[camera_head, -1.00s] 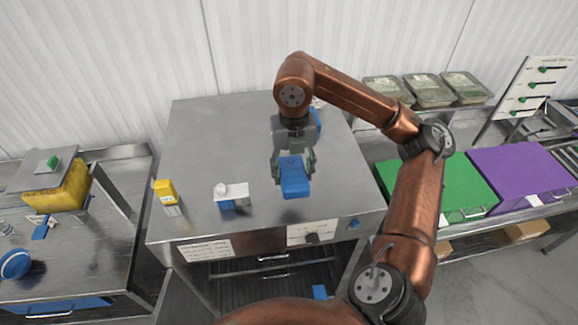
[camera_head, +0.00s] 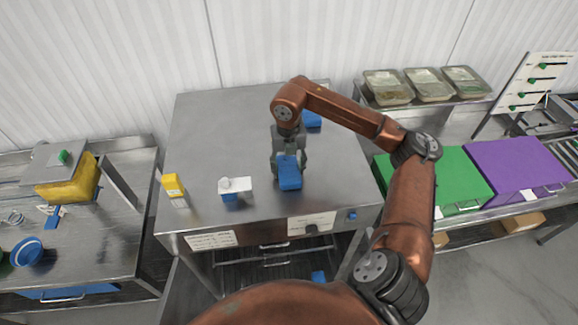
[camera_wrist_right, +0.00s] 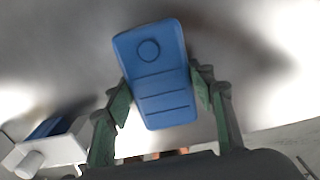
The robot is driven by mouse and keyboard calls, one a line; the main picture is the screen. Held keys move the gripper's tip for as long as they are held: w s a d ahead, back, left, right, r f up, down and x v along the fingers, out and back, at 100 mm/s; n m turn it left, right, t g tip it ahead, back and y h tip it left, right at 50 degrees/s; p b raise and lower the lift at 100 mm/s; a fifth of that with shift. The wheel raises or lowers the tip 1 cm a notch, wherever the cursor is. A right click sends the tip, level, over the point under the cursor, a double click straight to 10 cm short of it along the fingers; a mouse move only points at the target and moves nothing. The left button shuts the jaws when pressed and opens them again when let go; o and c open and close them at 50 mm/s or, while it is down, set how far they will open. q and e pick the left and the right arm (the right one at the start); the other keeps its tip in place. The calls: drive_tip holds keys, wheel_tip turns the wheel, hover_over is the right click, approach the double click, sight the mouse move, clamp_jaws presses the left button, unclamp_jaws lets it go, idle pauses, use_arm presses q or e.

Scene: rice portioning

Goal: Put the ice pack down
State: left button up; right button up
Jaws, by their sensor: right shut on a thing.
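The blue ice pack (camera_head: 290,180) is a rounded flat block between the fingers of my right gripper (camera_head: 288,158), over the front middle of the steel table (camera_head: 215,130). In the right wrist view the ice pack (camera_wrist_right: 155,75) lies between the two green fingers (camera_wrist_right: 160,95), which press on its sides. I cannot tell for sure whether its underside touches the steel. My left gripper is not in view.
A white and blue device (camera_head: 235,187) stands left of the ice pack, and a yellow carton (camera_head: 173,185) farther left. Another blue object (camera_head: 313,120) lies behind the arm. Green (camera_head: 455,180) and purple (camera_head: 515,165) boxes stand at the right. The table's left rear is clear.

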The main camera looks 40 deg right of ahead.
sight(288, 168)
drive_tip(key=shift+f, duration=0.15)
drive_tip(key=o, duration=1.4)
drive_tip(key=shift+o, duration=0.2)
drive_tip(key=shift+r, duration=0.25)
wheel_tip(288, 168, up, 12)
drive_tip(key=b, duration=0.2)
drive_tip(key=shift+f, duration=0.1)
